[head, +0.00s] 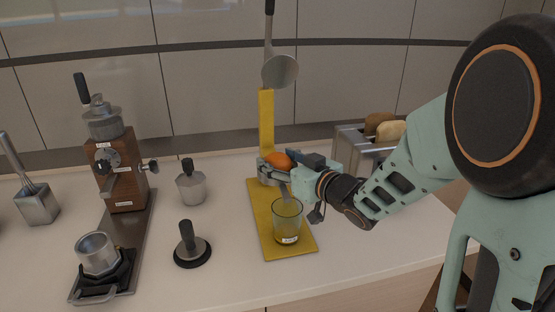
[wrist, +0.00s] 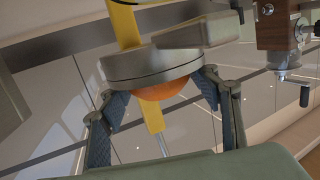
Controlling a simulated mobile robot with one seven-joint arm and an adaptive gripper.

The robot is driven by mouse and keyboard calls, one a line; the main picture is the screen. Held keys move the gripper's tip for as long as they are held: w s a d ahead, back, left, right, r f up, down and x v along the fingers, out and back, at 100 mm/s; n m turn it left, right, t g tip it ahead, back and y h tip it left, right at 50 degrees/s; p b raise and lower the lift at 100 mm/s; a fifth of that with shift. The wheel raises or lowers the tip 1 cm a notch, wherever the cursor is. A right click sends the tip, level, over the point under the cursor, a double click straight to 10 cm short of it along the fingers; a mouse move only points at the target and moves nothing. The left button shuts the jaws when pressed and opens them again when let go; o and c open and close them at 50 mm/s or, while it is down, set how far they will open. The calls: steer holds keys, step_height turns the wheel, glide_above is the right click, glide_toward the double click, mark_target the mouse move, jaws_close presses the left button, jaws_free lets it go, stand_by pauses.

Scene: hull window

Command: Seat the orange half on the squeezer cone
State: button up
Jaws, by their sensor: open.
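The orange half (head: 278,160) sits on top of the squeezer's round metal head (head: 268,178), rounded side up, and hides the cone. In the wrist view, which looks upside down, the orange half (wrist: 163,89) shows against the grey metal head (wrist: 150,65). My gripper (head: 284,167) is at the head's right side in the head view. In the wrist view my gripper (wrist: 160,92) is open, one finger on each side of the orange half, with gaps visible. The squeezer has a yellow post (head: 266,115) and base (head: 264,225).
A glass (head: 287,222) stands on the yellow base below the metal head. A ladle (head: 279,70) hangs behind. A toaster with bread (head: 352,145) stands to the right. A coffee grinder (head: 122,170), moka pot (head: 191,187) and tamper (head: 192,247) stand left.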

mark_target(284, 163)
steer(key=shift+s+d+f, duration=0.15)
steer(key=shift+s+d, duration=0.3)
steer(key=shift+s, duration=0.1)
steer(key=shift+r+p+v, duration=0.2)
steer(key=shift+p+v, duration=0.2)
steer(key=shift+v, duration=0.55)
steer(key=shift+o, duration=0.7)
steer(key=shift+w, duration=0.1)
steer(key=o, duration=0.4)
steer(key=c, duration=0.5)
